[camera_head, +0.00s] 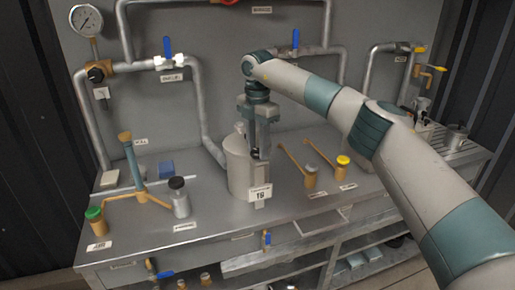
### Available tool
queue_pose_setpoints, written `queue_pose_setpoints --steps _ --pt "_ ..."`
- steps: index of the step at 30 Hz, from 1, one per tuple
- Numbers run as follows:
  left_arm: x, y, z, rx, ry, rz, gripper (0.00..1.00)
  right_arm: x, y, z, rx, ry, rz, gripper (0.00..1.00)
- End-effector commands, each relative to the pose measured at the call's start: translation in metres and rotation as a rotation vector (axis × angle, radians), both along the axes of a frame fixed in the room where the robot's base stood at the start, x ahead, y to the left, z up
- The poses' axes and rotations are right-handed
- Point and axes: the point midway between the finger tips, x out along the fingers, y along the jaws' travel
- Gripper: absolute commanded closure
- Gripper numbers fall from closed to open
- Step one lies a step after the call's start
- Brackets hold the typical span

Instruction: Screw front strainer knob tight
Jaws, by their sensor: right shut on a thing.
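My right gripper (260,143) points down at the top of a grey cylindrical strainer pot (238,168) near the middle of the bench. It is shut on the front strainer knob, which is mostly hidden between and behind the fingers. How far the knob is screwed in cannot be seen. A white tag marked 16 (258,196) is on the front of the pot. My left gripper is not in view.
A grey bottle with a black cap (179,198) and a teal pipe stand (134,165) are left of the pot. Two brass valves, one with a yellow cap (343,160), are to its right. Pipes with blue-handled valves (168,50) run along the back panel.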

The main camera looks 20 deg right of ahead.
Motion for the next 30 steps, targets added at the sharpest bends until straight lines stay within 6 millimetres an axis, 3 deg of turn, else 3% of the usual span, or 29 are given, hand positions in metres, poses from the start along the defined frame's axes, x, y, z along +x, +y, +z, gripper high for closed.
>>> queue_pose_setpoints --steps 7,19,20,21,30 --pt "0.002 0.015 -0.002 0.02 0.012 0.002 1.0 0.002 -0.001 0.003 -0.001 -0.008 -0.066 0.89" --pt "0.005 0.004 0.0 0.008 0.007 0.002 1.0 0.002 -0.001 0.004 0.0 -0.009 -0.073 0.89" --pt "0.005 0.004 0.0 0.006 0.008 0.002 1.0 0.002 -0.001 0.004 0.0 -0.008 -0.073 0.59" --pt "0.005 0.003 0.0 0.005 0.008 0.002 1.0 0.002 -0.001 0.004 0.0 -0.008 -0.072 0.5" --pt "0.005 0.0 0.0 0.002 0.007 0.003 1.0 0.001 -0.001 0.002 -0.001 -0.004 -0.07 0.48"
